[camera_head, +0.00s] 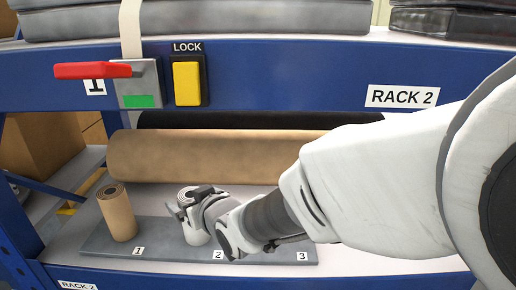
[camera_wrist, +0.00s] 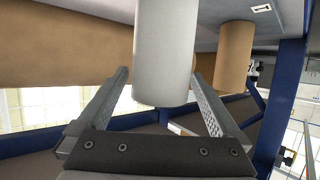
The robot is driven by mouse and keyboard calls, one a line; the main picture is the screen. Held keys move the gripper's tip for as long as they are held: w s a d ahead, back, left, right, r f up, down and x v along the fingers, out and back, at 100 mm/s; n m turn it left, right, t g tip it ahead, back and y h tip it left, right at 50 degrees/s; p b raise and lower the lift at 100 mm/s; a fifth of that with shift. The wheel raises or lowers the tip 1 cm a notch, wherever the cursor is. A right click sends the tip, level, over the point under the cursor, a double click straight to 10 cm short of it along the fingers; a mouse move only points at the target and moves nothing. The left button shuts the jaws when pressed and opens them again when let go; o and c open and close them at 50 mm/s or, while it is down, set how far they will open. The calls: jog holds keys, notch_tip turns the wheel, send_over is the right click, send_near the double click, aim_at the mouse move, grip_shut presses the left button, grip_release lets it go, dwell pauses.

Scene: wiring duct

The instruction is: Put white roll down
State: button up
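The white roll (camera_head: 195,238) is upright at the place marked 2 on the grey strip (camera_head: 165,250). I cannot tell whether its base touches the strip. My gripper (camera_head: 186,205) is at its upper part in the head view and hides some of it.
A brown roll (camera_head: 117,215) stands at place 1, left of the white roll. A large brown roll (camera_head: 220,157) lies behind. Place 3 is partly hidden by my arm. A blue beam (camera_head: 280,75) with a red handle (camera_head: 92,70) and yellow lock (camera_head: 187,84) runs above.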

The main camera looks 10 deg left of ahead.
jog(key=shift+s+d+r, duration=0.1)
jog(key=shift+r, duration=0.15)
jog(key=v, duration=1.2)
jog(key=w+d+f+m+h, duration=0.15)
jog(key=d+m+h, duration=0.35)
jog(key=d, duration=1)
jog(key=s+d+f+m+g+h, duration=0.1)
jog(key=s+d+m+g+h, duration=0.2)
jog(key=s+d, duration=0.7)
jog(key=shift+d+m+g+h+b, duration=0.35)
jog(key=shift+d+g+h, duration=0.3)
jog(key=shift+d, duration=0.45)
jog(key=shift+f, duration=0.1)
